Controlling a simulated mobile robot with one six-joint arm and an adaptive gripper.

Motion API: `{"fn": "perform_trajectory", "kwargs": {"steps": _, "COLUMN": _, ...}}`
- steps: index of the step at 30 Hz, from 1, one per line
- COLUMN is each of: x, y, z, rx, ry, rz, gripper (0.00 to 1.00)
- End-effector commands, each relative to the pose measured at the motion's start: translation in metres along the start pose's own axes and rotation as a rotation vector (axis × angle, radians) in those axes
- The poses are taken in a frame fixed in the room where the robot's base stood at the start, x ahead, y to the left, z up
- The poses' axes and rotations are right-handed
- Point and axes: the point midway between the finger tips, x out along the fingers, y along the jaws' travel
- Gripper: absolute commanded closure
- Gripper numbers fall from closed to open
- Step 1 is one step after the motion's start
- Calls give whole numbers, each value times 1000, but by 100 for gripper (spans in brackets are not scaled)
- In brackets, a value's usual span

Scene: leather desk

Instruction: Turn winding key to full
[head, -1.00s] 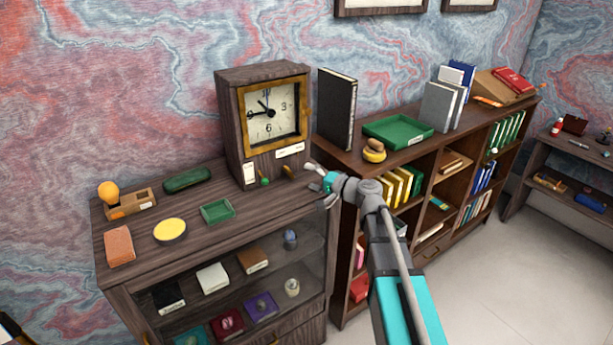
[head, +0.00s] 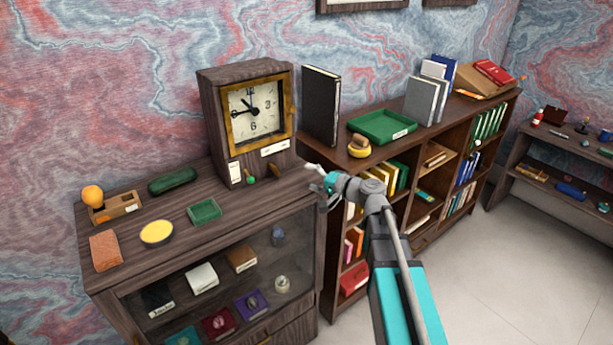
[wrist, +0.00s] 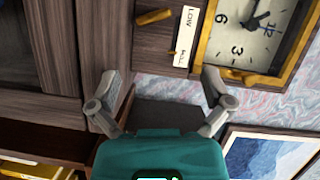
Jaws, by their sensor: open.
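The dark wooden clock (head: 212,120) stands on the cabinet with a square brass-framed face (head: 253,110). Low on its front, a brass key-like handle (head: 276,172) sticks out beneath a white label (head: 275,148). A green-tipped knob (head: 250,180) is to its left. In the wrist view a brass handle (wrist: 154,16) shows at the top beside a label (wrist: 186,35) reading LOW at one end; the other end is too small to read. My gripper (head: 319,173) is open and empty, right of the handle and apart from it. Its spread fingers show in the wrist view (wrist: 160,92).
A bookshelf with a black book (head: 321,105) and a green tray (head: 382,126) stands close on the right.

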Motion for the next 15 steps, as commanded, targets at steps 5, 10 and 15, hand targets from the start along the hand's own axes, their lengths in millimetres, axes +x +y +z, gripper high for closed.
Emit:
{"fn": "perform_trajectory", "kwargs": {"steps": 5, "x": -10, "y": -1, "z": 0, "rx": 0, "ry": 1, "rz": 0, "gripper": 0}}
{"fn": "perform_trajectory", "kwargs": {"steps": 10, "x": -18, "y": -2, "z": 0, "rx": 0, "ry": 0, "rz": 0, "gripper": 0}}
{"fn": "perform_trajectory", "kwargs": {"steps": 15, "x": -26, "y": -2, "z": 0, "rx": 0, "ry": 1, "rz": 0, "gripper": 0}}
